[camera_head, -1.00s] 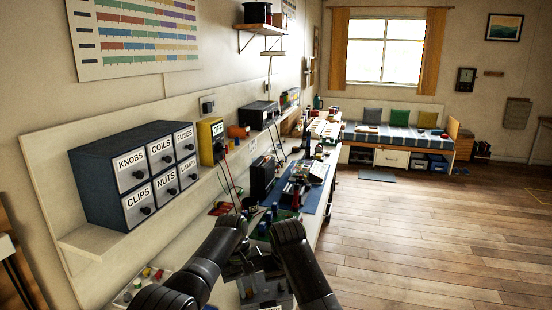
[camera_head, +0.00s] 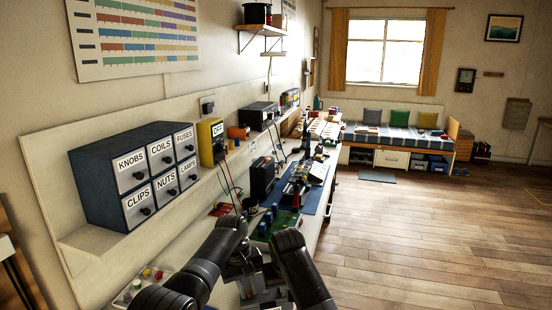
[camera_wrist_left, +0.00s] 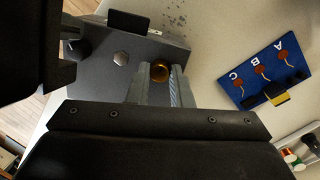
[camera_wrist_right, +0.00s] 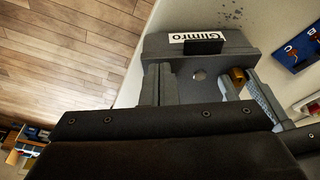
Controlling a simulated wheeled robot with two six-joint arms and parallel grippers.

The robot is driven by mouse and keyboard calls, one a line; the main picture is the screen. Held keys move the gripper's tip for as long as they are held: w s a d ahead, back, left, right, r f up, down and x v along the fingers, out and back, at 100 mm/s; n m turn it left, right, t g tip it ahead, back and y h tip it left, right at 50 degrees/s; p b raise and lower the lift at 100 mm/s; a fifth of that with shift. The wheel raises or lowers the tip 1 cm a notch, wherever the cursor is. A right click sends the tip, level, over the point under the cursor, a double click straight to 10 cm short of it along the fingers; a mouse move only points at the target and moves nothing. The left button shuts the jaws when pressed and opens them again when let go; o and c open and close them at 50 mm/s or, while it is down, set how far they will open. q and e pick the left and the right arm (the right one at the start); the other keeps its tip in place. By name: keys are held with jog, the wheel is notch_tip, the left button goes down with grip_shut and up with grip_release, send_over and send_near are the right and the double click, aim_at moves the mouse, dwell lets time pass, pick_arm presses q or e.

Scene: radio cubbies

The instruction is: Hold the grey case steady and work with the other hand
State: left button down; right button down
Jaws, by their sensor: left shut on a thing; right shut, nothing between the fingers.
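The grey case (camera_wrist_left: 105,72) lies on the pale bench; in the right wrist view (camera_wrist_right: 205,65) it shows a "Glimro" label and a black block at its far edge. A black knob (camera_wrist_left: 75,50) shows in the left wrist view. My left gripper (camera_wrist_left: 161,90) is shut on a small brass-coloured piece (camera_wrist_left: 160,71) at the case; it also shows in the right wrist view (camera_wrist_right: 237,75). My right gripper (camera_wrist_right: 158,85) is shut and empty, over the case, left of the left gripper there.
A blue board (camera_wrist_left: 268,73) marked A, B, C lies beside the case. A tray of coloured parts (camera_head: 142,286) is at the bench's near left. A labelled drawer cabinet (camera_head: 130,175) and yellow meter (camera_head: 211,142) stand on the shelf. The wooden floor (camera_head: 430,240) is clear.

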jog(key=shift+w+a, duration=0.2)
jog(key=shift+w, duration=0.25)
dwell(0.4)
jog(key=shift+a, duration=0.35)
dwell(0.5)
jog(key=shift+s, duration=0.15)
jog(key=shift+s, duration=0.3)
jog(key=shift+r, duration=0.1)
jog(key=v, duration=0.2)
jog(key=w+v, duration=0.1)
jog(key=v, duration=0.2)
jog(key=shift+r, duration=0.45)
